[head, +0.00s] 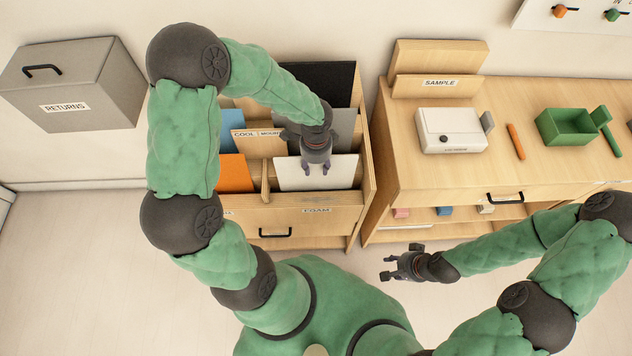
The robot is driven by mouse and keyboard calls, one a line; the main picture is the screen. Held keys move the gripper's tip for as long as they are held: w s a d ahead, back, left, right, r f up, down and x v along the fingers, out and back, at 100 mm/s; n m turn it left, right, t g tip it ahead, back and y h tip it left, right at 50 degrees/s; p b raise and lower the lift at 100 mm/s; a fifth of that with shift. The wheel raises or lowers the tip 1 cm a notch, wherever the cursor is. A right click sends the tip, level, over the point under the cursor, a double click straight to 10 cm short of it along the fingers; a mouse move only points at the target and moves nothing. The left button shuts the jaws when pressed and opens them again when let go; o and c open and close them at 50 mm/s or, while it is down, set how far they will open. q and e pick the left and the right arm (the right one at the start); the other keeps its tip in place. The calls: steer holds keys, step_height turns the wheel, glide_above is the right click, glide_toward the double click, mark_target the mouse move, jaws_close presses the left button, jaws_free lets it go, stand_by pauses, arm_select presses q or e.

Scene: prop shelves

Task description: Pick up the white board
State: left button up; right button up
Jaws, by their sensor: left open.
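The white board (342,173) stands in the front right slot of a wooden rack, above a label reading FOAM. My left gripper (316,168) hangs over the rack with its fingers pointing down at the white board's upper part. Its fingers are apart, and the board does not look gripped. Whether they touch or straddle the board's edge is hard to tell. My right gripper (393,269) is away from the rack, above the floor at lower right, with its fingers apart and empty.
The rack (368,165) also holds orange (234,174), blue (231,124), tan, grey and black (318,80) boards close around my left gripper. A wooden counter (408,178) with a white box (450,130) and green tray (566,127) stands right. A grey RETURNS box (90,85) is left.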

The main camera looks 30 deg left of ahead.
arm_select(q)
jaws_close()
stand_by(0.4)
